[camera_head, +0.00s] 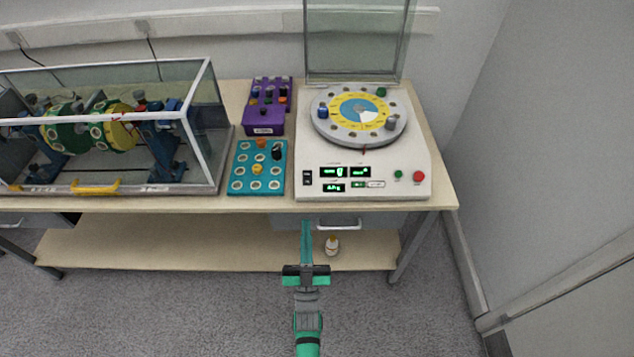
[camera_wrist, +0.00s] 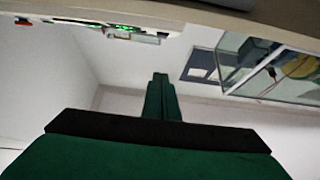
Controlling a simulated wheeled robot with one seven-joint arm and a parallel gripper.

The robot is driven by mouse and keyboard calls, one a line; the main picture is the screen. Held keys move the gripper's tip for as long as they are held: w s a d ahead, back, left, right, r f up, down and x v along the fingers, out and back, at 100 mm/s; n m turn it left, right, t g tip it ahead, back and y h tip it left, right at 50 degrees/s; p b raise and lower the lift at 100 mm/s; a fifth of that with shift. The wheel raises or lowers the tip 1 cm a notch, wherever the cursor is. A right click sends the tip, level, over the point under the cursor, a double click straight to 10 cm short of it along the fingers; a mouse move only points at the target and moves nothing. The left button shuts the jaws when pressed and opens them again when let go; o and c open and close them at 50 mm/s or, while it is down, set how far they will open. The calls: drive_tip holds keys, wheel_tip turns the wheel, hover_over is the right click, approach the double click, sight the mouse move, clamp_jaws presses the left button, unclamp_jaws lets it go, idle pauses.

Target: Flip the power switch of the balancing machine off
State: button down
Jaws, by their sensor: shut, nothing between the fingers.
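The balancing machine (camera_head: 313,190) is a white box at the right end of the bench, with a round disc (camera_head: 322,131) on top and a raised clear lid (camera_head: 355,40). Its front panel has lit green displays (camera_head: 333,172), a green button (camera_head: 398,175) and a red button (camera_head: 419,176). The black power switch (camera_head: 307,178) is at the panel's left; its position is too small to tell. My gripper (camera_head: 306,224) is shut and empty, in front of the bench edge below the switch, apart from the machine. In the wrist view my gripper (camera_wrist: 160,80) points past the upside-down machine panel (camera_wrist: 125,28).
A teal tray (camera_head: 236,187) and a purple tray (camera_head: 262,130) with small parts stand left of the machine. A glass-cased rotor rig (camera_head: 215,130) fills the bench's left. A drawer handle (camera_head: 338,226) is under the bench top.

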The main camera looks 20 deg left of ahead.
drive_tip(key=shift+w+a+r, duration=0.1)
drive_tip(key=shift+w+r, duration=0.25)
drive_tip(key=shift+w, duration=0.5)
drive_tip(key=shift+t, duration=0.3)
wheel_tip(320, 180, up, 5)
hover_over(307, 193)
drive_tip(key=s+d, duration=0.1)
drive_tip(key=s, duration=0.3)
drive_tip(key=w, duration=0.3)
drive_tip(key=shift+a+f, duration=0.3)
drive_tip(key=shift+f, duration=0.1)
drive_tip(key=shift+w+a+f, duration=0.15)
drive_tip(key=shift+w+f, duration=0.35)
